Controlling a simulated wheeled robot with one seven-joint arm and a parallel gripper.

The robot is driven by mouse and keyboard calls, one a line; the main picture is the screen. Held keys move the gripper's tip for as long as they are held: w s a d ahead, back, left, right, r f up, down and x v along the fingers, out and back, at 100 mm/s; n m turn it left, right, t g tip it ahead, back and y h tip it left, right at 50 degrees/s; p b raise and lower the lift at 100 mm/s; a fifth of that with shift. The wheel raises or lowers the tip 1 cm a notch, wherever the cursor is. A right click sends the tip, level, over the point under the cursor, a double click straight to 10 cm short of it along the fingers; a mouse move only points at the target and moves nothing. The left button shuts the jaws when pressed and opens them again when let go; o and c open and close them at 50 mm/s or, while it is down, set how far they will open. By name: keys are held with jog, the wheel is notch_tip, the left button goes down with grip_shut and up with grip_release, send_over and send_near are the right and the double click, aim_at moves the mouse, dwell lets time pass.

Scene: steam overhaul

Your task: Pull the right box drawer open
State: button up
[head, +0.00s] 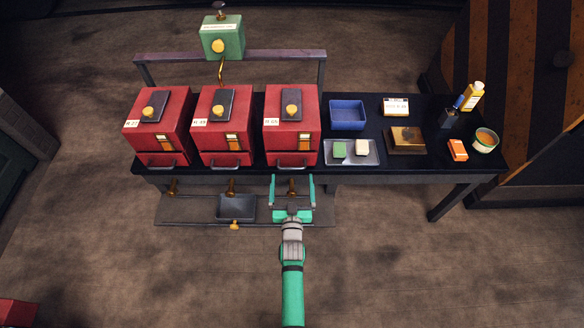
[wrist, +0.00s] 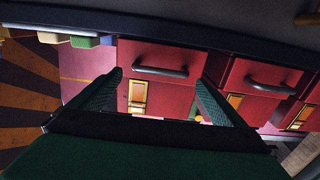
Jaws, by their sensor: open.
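Three red boxes stand in a row on the dark bench; the right box (head: 291,120) is labelled and has a drawer (head: 307,159) at its base. The drawer looks shut, with a dark bar handle (head: 291,164). My gripper (head: 292,180) is open and empty, just in front of this drawer, fingers pointing at the bench. In the wrist view, which looks upside down, the drawer (wrist: 190,52) and its handle (wrist: 160,72) lie ahead between my gripper's fingers (wrist: 161,77). The fingers appear apart from the handle.
The middle box (head: 222,120) and left box (head: 158,122) stand to the left. A silver tray (head: 371,158) and a blue bin (head: 347,115) lie to the right. A low shelf with a dark pan (head: 236,207) and brass valves sits below the bench edge.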

aim_at(292, 168)
jog(key=shift+w, duration=3.15)
